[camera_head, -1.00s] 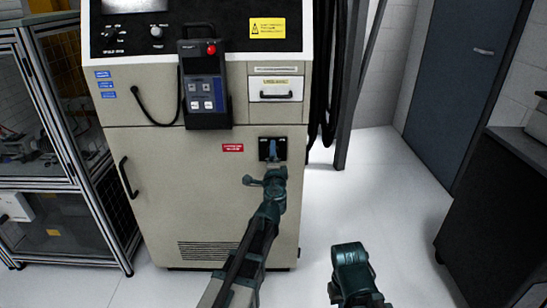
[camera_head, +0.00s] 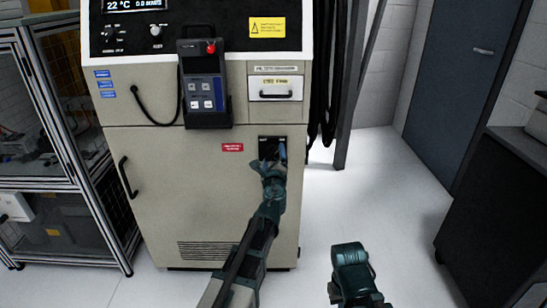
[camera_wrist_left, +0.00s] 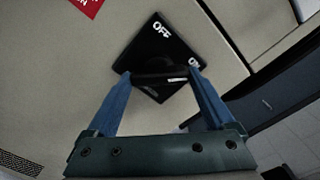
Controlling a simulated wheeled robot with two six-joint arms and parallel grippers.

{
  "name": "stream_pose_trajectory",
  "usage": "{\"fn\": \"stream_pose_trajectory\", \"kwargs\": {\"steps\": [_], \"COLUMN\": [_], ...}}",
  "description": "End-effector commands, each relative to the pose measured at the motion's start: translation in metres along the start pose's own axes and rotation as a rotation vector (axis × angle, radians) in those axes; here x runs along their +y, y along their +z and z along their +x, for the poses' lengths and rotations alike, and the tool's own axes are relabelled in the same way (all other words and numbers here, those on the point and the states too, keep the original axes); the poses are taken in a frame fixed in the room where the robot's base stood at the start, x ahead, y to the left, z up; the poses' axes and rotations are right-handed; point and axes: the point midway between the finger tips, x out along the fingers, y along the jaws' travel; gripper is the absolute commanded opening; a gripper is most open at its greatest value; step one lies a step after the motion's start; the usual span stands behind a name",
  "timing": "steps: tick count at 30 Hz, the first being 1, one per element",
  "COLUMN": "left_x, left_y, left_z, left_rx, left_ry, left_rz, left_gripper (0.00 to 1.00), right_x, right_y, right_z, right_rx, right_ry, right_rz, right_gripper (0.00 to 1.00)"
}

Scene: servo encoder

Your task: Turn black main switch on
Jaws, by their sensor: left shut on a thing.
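The black main switch (camera_head: 272,140) is on the front of the beige cabinet, under the small drawer. In the left wrist view its black plate (camera_wrist_left: 160,35) looks like a tilted diamond, with a white "OFF" and a second label partly hidden by a finger. My left gripper (camera_head: 270,160) is at the switch. Its two blue fingers (camera_wrist_left: 160,77) are shut on the black switch handle (camera_wrist_left: 158,77), which spans between them. The cabinet's display (camera_head: 135,5) is lit and reads 22 °C. My right arm shows at the bottom of the head view, with no fingers visible.
A teach pendant (camera_head: 205,85) hangs on the cabinet (camera_head: 190,180), left of and above the switch. Black cables (camera_head: 325,80) hang at its right edge. A caged frame (camera_head: 60,150) stands at left and a dark bench (camera_head: 500,200) at right. White floor is clear between.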

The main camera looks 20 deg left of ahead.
Motion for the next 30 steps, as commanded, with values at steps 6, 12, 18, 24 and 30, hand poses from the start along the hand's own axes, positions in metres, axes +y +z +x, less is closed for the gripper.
{"fn": "stream_pose_trajectory", "kwargs": {"steps": [6,12,18,24,30], "left_x": [0.0001,0.0001,0.0002,0.0002,0.0003], "left_y": [-0.0011,-0.0012,-0.0011,-0.001,-0.0006], "left_z": [-0.0016,-0.0017,-0.0018,-0.0018,-0.0011], "left_rx": [0.003,0.003,0.002,0.002,0.001], "left_ry": [-0.002,-0.002,-0.002,-0.001,-0.001], "left_rz": [0.054,0.073,0.075,0.075,0.074], "left_gripper": [0.32,0.32,0.32,0.98,1.0], "right_x": [-0.0001,-0.0001,-0.0001,-0.0001,0.0], "right_y": [0.0,0.0,0.0,0.0,0.0], "right_z": [0.0007,0.0007,0.0008,0.0008,0.0006], "right_rx": [0.0,0.0,0.0,0.0,0.0], "right_ry": [0.0,0.0,0.0,0.0,0.0], "right_rz": [0.0,0.0,0.0,0.0,0.0], "right_gripper": [0.0,0.0,0.0,0.0,0.0]}}
